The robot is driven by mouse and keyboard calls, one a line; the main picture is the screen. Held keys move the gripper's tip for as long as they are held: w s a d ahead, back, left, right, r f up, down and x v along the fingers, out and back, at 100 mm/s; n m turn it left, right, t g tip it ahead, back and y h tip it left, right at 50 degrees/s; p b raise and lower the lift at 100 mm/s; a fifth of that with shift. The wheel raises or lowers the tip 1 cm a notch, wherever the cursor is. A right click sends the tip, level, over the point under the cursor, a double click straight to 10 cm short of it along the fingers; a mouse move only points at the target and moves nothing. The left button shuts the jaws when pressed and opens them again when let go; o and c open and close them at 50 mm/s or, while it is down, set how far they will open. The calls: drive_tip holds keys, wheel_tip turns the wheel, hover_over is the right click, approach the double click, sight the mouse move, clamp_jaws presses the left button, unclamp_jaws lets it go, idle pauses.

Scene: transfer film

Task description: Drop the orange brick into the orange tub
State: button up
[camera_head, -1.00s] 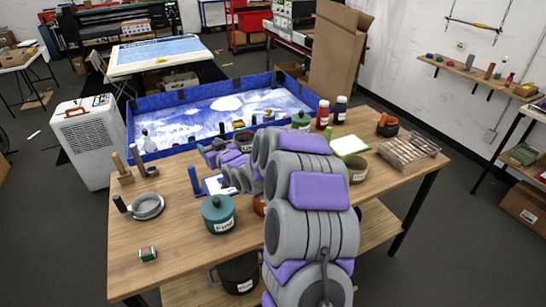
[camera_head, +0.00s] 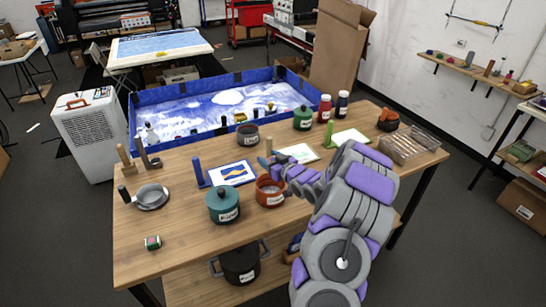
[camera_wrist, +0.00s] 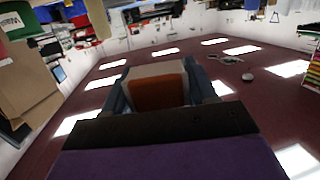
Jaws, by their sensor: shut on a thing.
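The orange tub (camera_head: 263,199) stands on the wooden table in the head view, with a white label on its front and its rim partly behind my arm. My gripper (camera_head: 267,163) is over the table, just above and behind the tub's rim in the picture. In the wrist view my gripper (camera_wrist: 157,88) is shut on the orange brick (camera_wrist: 158,94), which has a pale upper part and sits between the two fingers. I cannot make out the brick clearly in the head view.
A teal lidded pot (camera_head: 222,206) stands close left of the tub. The front left table is mostly clear.

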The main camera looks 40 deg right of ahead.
drive_tip(key=f, duration=0.1)
drive_tip(key=d+f+b, duration=0.1)
drive_tip(key=f, duration=0.1)
drive_tip(key=shift+d+f, duration=0.35)
drive_tip(key=shift+f, duration=0.05)
drive_tip(key=o, duration=0.7)
drive_tip(key=shift+a+r, duration=0.15)
drive_tip(key=shift+a, duration=0.15)
drive_tip(key=o, duration=0.4)
drive_tip(key=shift+a+r, duration=0.1)
drive_tip(key=shift+a, duration=0.55)
drive_tip(key=s+r+p, duration=0.1)
drive_tip(key=s+r, duration=0.1)
drive_tip(key=s, duration=1.5)
drive_tip(key=shift+a+r, duration=0.2)
drive_tip(key=shift+d, duration=0.15)
